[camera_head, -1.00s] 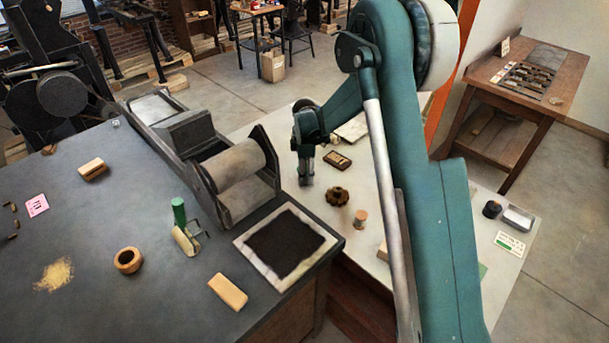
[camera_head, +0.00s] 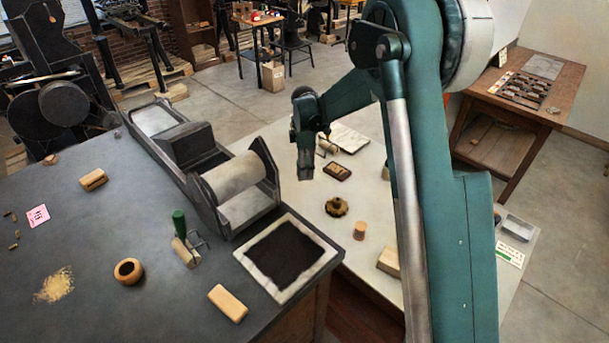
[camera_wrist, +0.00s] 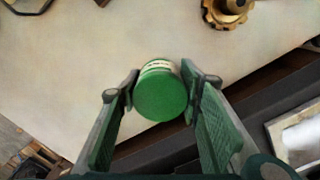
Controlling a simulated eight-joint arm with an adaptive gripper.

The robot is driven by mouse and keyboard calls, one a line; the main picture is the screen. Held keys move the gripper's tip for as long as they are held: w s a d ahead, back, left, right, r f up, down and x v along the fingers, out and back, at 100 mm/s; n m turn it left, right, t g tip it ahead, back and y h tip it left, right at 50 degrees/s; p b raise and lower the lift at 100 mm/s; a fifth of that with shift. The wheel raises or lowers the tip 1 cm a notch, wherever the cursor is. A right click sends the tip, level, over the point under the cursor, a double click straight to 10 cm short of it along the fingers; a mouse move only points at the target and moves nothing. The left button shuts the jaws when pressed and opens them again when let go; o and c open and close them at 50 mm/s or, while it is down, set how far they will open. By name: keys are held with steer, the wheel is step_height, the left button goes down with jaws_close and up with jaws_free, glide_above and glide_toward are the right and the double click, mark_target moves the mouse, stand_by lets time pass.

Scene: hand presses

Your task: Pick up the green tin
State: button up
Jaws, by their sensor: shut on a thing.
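The green tin (camera_wrist: 160,94) is round, with a green end facing the wrist camera and a pale lettered band beyond it. My gripper (camera_wrist: 161,82) is shut on it, one finger pad on each side. In the head view my gripper (camera_head: 305,168) hangs above the pale table, near its edge beside the dark bench. I cannot make out the tin in the head view.
The dark bench (camera_head: 110,305) carries a roller press (camera_head: 238,178) close left of my gripper, and a framed black slab (camera_head: 285,254).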

steer(key=shift+r, duration=0.45)
